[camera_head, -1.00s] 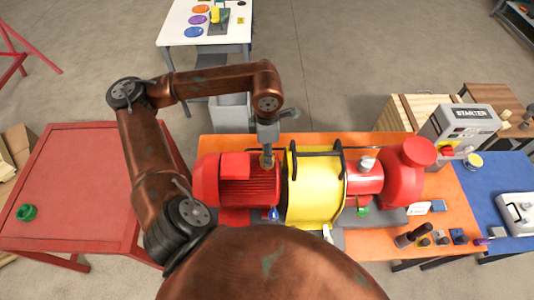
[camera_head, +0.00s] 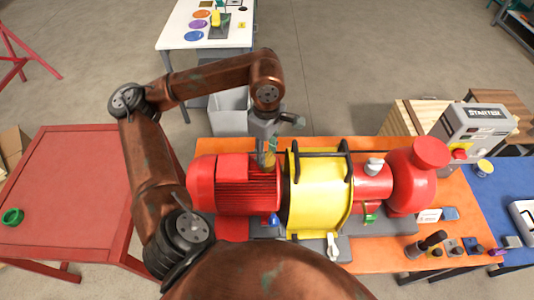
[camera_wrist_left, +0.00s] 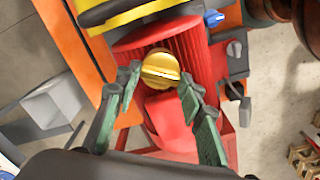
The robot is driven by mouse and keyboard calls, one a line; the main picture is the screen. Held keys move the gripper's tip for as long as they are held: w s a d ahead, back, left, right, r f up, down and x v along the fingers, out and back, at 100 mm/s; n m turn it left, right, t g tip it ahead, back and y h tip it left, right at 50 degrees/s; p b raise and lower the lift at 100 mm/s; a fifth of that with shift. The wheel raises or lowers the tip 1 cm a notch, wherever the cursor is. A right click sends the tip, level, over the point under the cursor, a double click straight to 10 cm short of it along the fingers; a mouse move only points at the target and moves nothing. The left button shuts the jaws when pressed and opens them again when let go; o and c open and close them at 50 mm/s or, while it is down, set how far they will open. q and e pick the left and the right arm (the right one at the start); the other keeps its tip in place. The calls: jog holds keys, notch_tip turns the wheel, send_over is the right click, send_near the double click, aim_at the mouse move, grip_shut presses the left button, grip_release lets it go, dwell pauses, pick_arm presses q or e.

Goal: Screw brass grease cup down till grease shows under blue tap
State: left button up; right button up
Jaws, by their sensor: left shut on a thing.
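The brass grease cup (camera_wrist_left: 160,68) is a round yellow knob with a slot-like ridge across its top, on the red finned motor (camera_head: 232,190). My left gripper (camera_head: 266,160) comes down over it from above. In the left wrist view its green-grey fingertips (camera_wrist_left: 158,82) are shut on the cup, one at each side. The blue tap (camera_head: 274,219) sits low on the near side of the motor, and it also shows in the left wrist view (camera_wrist_left: 213,18). No grease can be made out under the tap at this size. My right gripper is in neither view.
A yellow guard (camera_head: 318,195) with black bars stands right of the motor, then a red pump (camera_head: 410,180). They rest on an orange bench (camera_head: 455,225). A red table (camera_head: 70,180) with a green ring (camera_head: 13,217) stands at the left, mostly clear.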

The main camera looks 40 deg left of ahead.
aim_at(267, 155)
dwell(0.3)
pick_arm(q)
jog(key=o, duration=1.2)
jog(key=shift+c, duration=0.2)
notch_tip(267, 155, up, 12)
